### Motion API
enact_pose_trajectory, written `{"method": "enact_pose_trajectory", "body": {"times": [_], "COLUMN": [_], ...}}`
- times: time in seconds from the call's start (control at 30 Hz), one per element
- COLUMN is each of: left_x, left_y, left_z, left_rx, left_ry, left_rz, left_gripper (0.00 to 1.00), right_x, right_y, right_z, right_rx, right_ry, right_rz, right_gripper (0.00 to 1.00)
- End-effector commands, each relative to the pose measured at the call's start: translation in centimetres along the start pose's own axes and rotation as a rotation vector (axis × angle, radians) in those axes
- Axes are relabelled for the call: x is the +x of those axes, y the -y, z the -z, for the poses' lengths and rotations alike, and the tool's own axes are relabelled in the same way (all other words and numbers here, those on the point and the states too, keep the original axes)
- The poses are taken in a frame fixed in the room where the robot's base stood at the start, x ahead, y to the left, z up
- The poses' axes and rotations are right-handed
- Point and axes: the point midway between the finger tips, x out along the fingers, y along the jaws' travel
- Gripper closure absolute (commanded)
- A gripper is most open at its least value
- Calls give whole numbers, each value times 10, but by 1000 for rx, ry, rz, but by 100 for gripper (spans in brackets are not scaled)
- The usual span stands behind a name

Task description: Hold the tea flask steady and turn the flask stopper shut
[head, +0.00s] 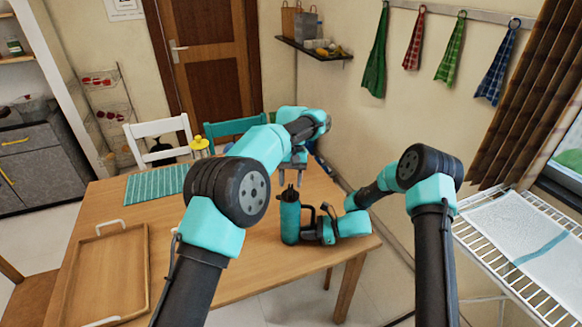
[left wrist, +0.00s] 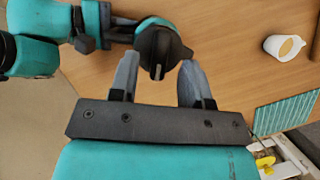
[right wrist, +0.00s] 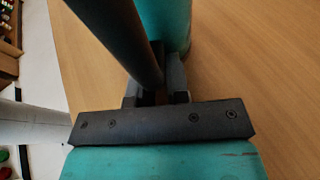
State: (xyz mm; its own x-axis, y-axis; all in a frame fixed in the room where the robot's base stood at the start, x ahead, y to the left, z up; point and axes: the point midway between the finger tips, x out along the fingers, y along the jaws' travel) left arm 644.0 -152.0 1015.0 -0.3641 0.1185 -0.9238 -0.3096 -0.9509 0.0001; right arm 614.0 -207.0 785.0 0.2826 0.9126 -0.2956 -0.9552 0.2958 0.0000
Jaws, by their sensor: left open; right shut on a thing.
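The teal tea flask (head: 290,225) stands upright near the table's right end. Its black stopper (head: 290,194) is on top, and in the left wrist view the stopper (left wrist: 158,50) is a dark round cap with a raised ridge. My left gripper (head: 291,181) is open just above the stopper, its fingers pointing down at either side. My right gripper (head: 316,232) is shut on the flask's dark handle from the right. The right wrist view shows the handle (right wrist: 120,38) close up, running into the jaws, with the teal flask body (right wrist: 166,22) behind it.
A wooden tray (head: 104,278) lies at the table's left front, and a green mat (head: 155,183) farther back. A white cup (left wrist: 284,48) shows in the left wrist view. A wire rack (head: 520,265) stands at right. The table's front edge is close to the flask.

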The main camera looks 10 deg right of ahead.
Motion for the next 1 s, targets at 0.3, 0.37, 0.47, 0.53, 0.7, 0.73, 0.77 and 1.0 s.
{"method": "enact_pose_trajectory", "body": {"times": [0.3,0.37,0.47,0.53,0.7,0.73,0.77,1.0], "left_x": [-34,-38,-45,-48,-52,-52,-52,-52], "left_y": [0,-1,0,0,0,0,0,0], "left_z": [1,1,1,0,0,0,0,0], "left_rx": [0,0,-1,-1,0,0,0,0], "left_ry": [-2,-2,-2,-1,0,1,1,1], "left_rz": [-1,-1,-1,0,0,0,0,0], "left_gripper": [56,56,56,56,56,56,56,56], "right_x": [0,0,0,0,0,0,0,0], "right_y": [0,0,0,0,0,0,0,0], "right_z": [0,0,0,0,0,0,0,0], "right_rx": [0,0,0,0,0,0,0,0], "right_ry": [0,0,0,0,0,0,0,0], "right_rz": [0,0,0,0,0,0,0,0], "right_gripper": [98,98,98,98,98,98,98,98]}}
